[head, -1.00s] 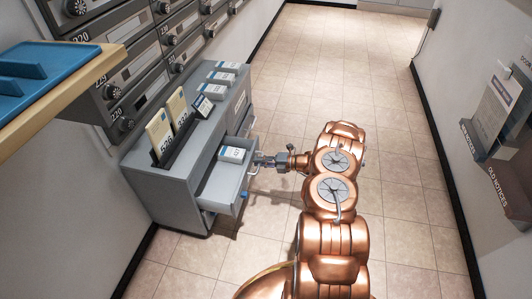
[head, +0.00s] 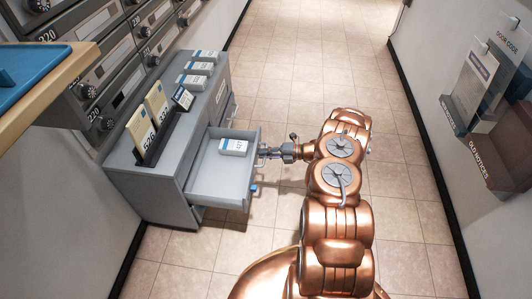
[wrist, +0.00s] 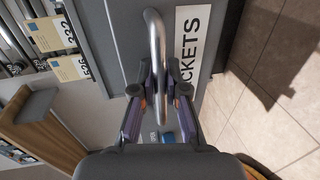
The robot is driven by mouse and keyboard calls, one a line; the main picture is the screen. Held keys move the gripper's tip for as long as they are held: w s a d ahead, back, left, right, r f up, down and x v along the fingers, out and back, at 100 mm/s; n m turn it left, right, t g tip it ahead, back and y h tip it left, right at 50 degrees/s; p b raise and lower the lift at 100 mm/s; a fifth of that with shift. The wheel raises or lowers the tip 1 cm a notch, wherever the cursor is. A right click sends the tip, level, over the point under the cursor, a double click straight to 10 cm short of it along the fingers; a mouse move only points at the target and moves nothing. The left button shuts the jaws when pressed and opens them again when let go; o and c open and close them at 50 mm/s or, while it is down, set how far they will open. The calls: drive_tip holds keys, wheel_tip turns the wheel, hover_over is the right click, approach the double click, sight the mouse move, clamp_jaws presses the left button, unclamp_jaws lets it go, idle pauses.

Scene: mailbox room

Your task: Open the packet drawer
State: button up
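The packet drawer (head: 218,180) is pulled well out of the grey cabinet (head: 150,190) in the head view. A white and blue packet (head: 233,147) lies inside it, towards the back. My gripper (head: 264,152) is at the drawer's front face. In the wrist view, the drawer's curved metal handle (wrist: 156,40) runs between the fingers of my gripper (wrist: 159,75), which are closed in around it. A label reading "CKETS" (wrist: 190,45) shows on the drawer front beside the handle; its first letters are hidden.
Card holders (head: 155,125) and several small boxes (head: 196,70) stand on the cabinet top. Numbered mailboxes (head: 105,70) line the left wall. A wooden shelf with a blue tray (head: 30,75) juts in at left. The tiled floor (head: 310,60) beyond is clear.

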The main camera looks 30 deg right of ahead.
drive_tip(key=o, duration=0.4)
drive_tip(key=shift+o, duration=0.2)
drive_tip(key=shift+d, duration=0.1)
drive_tip(key=shift+d, duration=0.1)
drive_tip(key=v, duration=1.1)
drive_tip(key=shift+s+d, duration=0.25)
drive_tip(key=shift+d, duration=0.05)
drive_tip(key=shift+r, duration=0.1)
